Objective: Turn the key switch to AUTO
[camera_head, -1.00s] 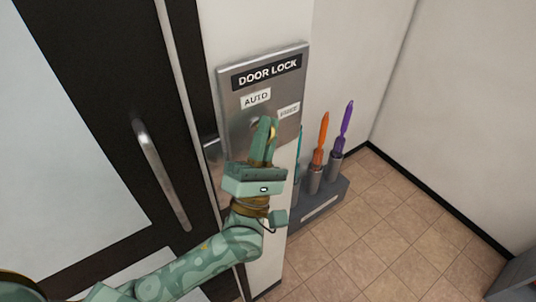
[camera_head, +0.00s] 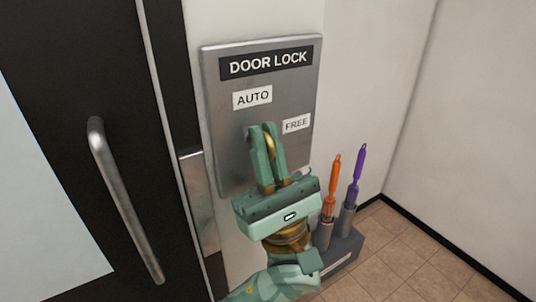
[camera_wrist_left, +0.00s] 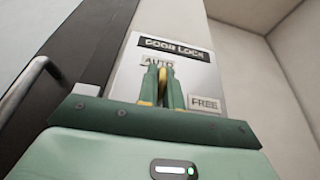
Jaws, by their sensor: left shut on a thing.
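The steel DOOR LOCK panel (camera_head: 226,150) is on the wall beside the door. It bears an AUTO label (camera_head: 252,97) at upper left and a FREE label (camera_head: 297,124) at right. My left gripper (camera_head: 262,130) is at the panel, below AUTO and left of FREE. It is shut on the gold key (camera_head: 270,146), which shows between the fingers. The key also shows in the left wrist view (camera_wrist_left: 163,86), with its tip end near the AUTO label. The fingers hide most of the key and the switch, so its exact setting is unclear. My right gripper is out of view.
The dark door with a metal handle (camera_head: 124,205) is at left. A grey holder (camera_head: 344,254) with orange (camera_head: 332,190) and purple (camera_head: 355,180) tools stands right of my gripper, by the wall. Tiled floor (camera_head: 400,245) is clear at lower right.

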